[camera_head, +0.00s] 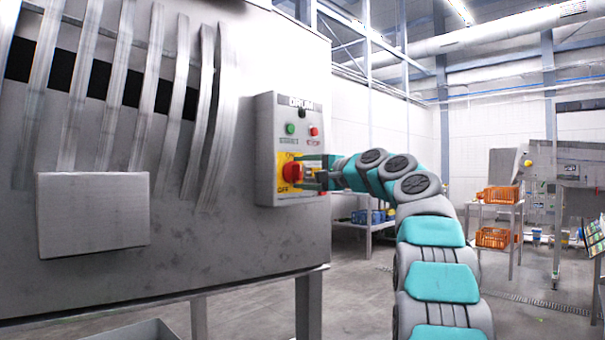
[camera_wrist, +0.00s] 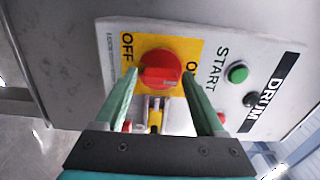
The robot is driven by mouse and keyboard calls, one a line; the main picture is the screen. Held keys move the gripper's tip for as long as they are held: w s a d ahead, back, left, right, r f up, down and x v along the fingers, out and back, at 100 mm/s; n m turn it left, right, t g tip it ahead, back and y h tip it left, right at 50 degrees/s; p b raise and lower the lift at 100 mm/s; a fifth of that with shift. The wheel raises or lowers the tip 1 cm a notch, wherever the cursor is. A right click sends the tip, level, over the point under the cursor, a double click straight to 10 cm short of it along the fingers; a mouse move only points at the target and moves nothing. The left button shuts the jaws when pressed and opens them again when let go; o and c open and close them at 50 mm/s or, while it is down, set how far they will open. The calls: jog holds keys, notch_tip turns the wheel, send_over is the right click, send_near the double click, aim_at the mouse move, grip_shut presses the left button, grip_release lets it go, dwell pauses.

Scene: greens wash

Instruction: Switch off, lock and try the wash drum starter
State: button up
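The wash drum starter (camera_head: 266,150) is a grey box labelled DRUM on the machine's side panel. Its green START button (camera_wrist: 237,73) and a red button (camera_head: 313,131) sit near its top. A red rotary switch (camera_wrist: 160,66) sits on a yellow plate (camera_wrist: 190,48) marked OFF on the left in the wrist view; I cannot tell its setting for sure. My gripper (camera_wrist: 160,76) is open, one finger on each side of the red switch; contact cannot be told. A small metal and yellow piece (camera_wrist: 155,116) shows between the fingers, perhaps a padlock or hasp.
The steel machine panel (camera_head: 180,235) fills the left, with a blank plate (camera_head: 93,213) and hanging strips. Behind my arm stand a table with blue crates (camera_head: 375,216) and a rack with orange crates (camera_head: 497,195). The floor at centre right is open.

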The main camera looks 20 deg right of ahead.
grip_shut()
dwell(0.3)
